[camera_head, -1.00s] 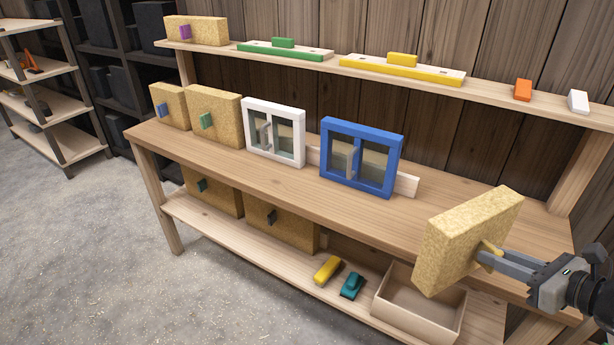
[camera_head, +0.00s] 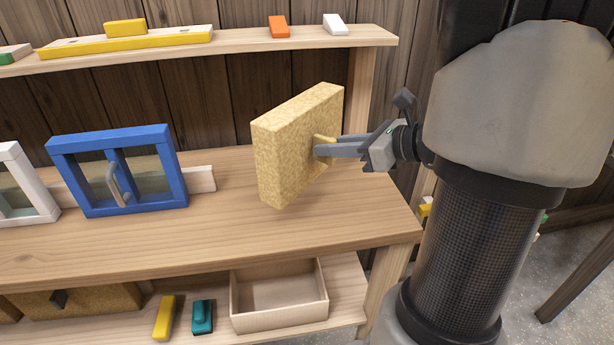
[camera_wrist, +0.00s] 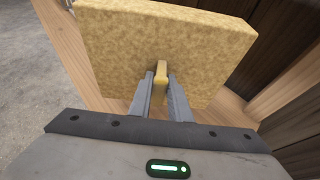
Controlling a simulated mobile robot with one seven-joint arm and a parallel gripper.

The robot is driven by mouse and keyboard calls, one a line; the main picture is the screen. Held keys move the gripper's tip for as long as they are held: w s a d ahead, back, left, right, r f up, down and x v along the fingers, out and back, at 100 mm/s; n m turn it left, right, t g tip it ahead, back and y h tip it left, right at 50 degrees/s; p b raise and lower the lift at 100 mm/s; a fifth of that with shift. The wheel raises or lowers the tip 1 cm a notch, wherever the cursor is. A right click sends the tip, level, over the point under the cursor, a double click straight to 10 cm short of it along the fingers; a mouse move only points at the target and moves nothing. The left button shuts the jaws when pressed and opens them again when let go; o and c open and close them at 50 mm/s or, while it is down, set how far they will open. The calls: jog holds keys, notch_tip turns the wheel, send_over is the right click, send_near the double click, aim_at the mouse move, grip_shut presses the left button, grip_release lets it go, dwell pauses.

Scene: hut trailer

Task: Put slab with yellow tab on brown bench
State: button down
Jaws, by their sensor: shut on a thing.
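My gripper (camera_head: 325,149) is shut on the yellow tab (camera_wrist: 161,76) of a tan, rough-textured slab (camera_head: 288,150). The slab is upright and turned at an angle. It is over the right part of the brown bench (camera_head: 230,228); I cannot tell whether its lower edge touches the top. In the wrist view the slab (camera_wrist: 150,40) fills the top, with the tab between both fingers. The slab hides part of the bench and back wall.
A blue-framed window (camera_head: 85,185) and part of a white-framed one stand on the bench to the left. An upper shelf (camera_head: 230,40) holds a yellow-topped strip, an orange block (camera_head: 279,27) and a white block (camera_head: 335,24). An open box (camera_head: 280,318) sits on the lower shelf.

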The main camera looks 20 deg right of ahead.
aim_at(314, 176)
notch_tip(314, 176, down, 8)
jog(key=shift+w+b, duration=0.1)
jog(key=shift+b, duration=0.85)
jog(key=shift+f, duration=0.15)
jog(key=c, duration=1.6)
grip_release()
jog(key=shift+c, duration=0.2)
jog(key=shift+r, duration=0.2)
jog(key=shift+s+d+r, duration=0.15)
jog(key=shift+s+d, duration=0.05)
jog(key=shift+s, duration=0.1)
jog(key=p+v, duration=0.1)
jog(key=v, duration=1)
jog(key=shift+p, duration=0.4)
